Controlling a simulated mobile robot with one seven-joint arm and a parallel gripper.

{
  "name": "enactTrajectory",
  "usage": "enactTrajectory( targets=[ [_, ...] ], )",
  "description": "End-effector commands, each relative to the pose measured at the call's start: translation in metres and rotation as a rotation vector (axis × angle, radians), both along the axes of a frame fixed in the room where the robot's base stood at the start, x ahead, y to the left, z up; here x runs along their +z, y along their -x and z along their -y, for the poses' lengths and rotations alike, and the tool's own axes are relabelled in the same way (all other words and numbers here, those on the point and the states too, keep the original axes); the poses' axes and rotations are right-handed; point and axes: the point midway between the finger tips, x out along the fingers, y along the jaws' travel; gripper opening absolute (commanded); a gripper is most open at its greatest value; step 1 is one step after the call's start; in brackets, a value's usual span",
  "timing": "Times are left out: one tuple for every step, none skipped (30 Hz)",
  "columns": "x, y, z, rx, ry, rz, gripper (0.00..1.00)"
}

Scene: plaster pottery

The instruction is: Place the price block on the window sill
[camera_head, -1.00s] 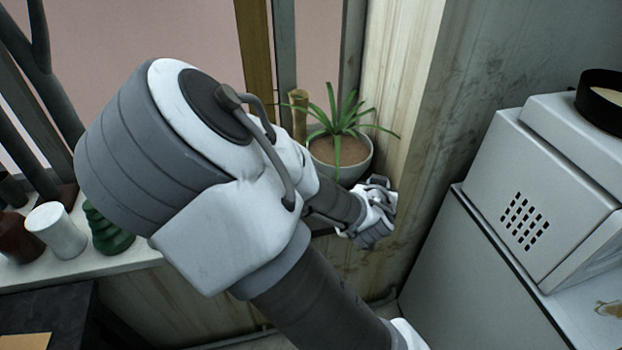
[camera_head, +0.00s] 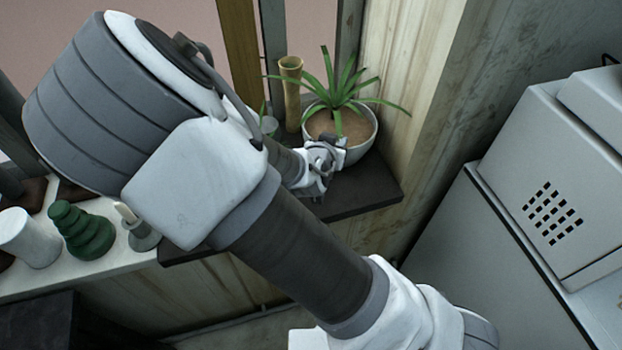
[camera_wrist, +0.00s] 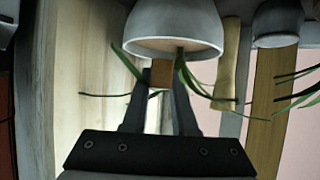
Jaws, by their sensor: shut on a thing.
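The price block (camera_wrist: 160,74) shows in the wrist view as a small orange-brown block between the two dark fingers of my gripper (camera_wrist: 162,85). The gripper is shut on it. In the head view my gripper (camera_head: 322,170) is over the dark part of the window sill (camera_head: 375,196), just in front of the white plant pot (camera_head: 362,142). The block cannot be made out in the head view, hidden by my wrist and gripper. Whether it touches the sill cannot be told.
A spiky green plant (camera_head: 341,95) grows in the pot. A tan bamboo-like vase (camera_head: 291,90) stands left of it. A white cup (camera_head: 28,237), a green stacked ornament (camera_head: 80,231) and a candle holder (camera_head: 140,234) stand at left. The sill's right front is bare. A grey machine (camera_head: 550,200) stands right.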

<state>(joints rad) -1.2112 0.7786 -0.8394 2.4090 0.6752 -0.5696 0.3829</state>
Motion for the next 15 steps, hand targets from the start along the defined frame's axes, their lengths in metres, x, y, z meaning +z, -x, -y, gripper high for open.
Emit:
enactTrajectory(
  targets=[
    [-0.011,0.004,-0.009,-0.009,0.001,-0.002,0.0],
    [-0.016,0.006,-0.014,-0.019,0.0,-0.002,0.0],
    [-0.023,0.009,-0.02,-0.031,0.0,-0.002,0.0],
    [-0.028,0.013,-0.024,-0.04,0.001,-0.004,0.0],
    [-0.033,0.016,-0.028,-0.049,0.001,-0.004,0.0],
    [-0.04,0.02,-0.033,-0.061,0.002,-0.003,0.0],
    [-0.044,0.024,-0.037,-0.07,0.001,-0.001,0.0],
    [-0.049,0.027,-0.04,-0.08,0.002,-0.003,0.0],
    [-0.055,0.032,-0.044,-0.091,0.002,-0.003,0.0],
    [-0.059,0.035,-0.046,-0.098,0.003,-0.002,0.0],
    [-0.062,0.038,-0.048,-0.106,0.003,-0.001,0.0],
    [-0.067,0.042,-0.051,-0.115,0.002,0.0,0.0],
    [-0.069,0.044,-0.053,-0.121,0.002,-0.001,0.0],
    [-0.072,0.046,-0.054,-0.127,0.002,-0.001,0.0],
    [-0.074,0.049,-0.055,-0.132,0.002,0.001,0.0]
  ],
)
